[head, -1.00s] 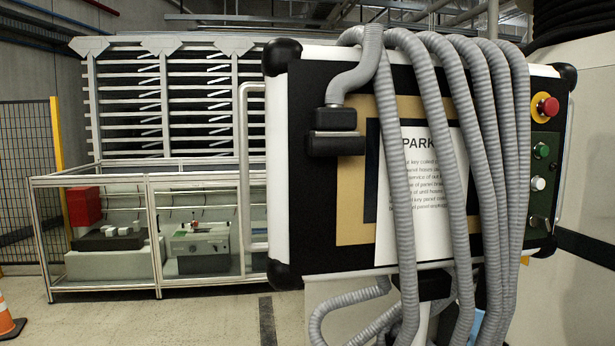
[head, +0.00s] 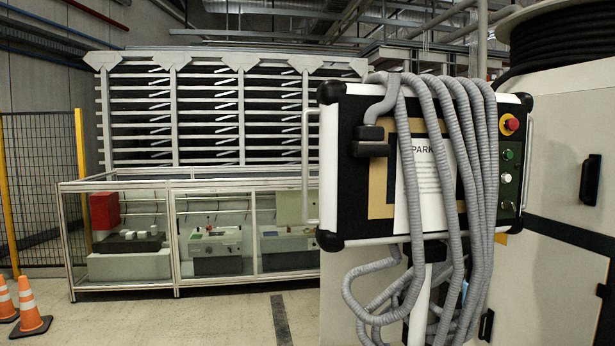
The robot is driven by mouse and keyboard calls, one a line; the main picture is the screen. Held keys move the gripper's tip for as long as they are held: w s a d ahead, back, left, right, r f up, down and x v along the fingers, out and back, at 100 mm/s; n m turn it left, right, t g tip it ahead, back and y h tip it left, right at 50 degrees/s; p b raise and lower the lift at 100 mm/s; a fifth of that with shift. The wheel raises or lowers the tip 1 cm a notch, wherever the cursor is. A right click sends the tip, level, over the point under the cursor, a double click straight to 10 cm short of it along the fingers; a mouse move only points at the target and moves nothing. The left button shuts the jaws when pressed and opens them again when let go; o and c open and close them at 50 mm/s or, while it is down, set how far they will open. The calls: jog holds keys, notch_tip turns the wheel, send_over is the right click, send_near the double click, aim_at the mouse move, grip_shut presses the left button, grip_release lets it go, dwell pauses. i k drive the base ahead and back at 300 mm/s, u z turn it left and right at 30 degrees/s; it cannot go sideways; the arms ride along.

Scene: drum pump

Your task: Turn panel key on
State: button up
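The control panel (head: 345,190) stands upright on a pole at the right, with black corner bumpers and side handles. Grey corrugated hoses (head: 440,130) hang over its front and partly cover a white sheet reading "PARK" (head: 413,210). On its right edge is a column of controls: a red emergency button (head: 512,124) on yellow, a green button (head: 508,154), a white button (head: 506,178), and a small dark control (head: 507,205) at the bottom. That lowest one may be the key switch; it is too small to tell its position. My gripper is not in view.
A framed bench (head: 150,184) with glazed bays and a slatted rack stands behind at left. Orange cones (head: 31,310) and a mesh fence (head: 40,180) are at far left. A pale cabinet (head: 565,150) stands close behind the panel at right. The floor (head: 235,320) at left front is clear.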

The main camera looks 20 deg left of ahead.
aim_at(504, 204)
jog(key=u, duration=1.15)
jog(key=i, duration=0.5)
jog(key=z, duration=1.3)
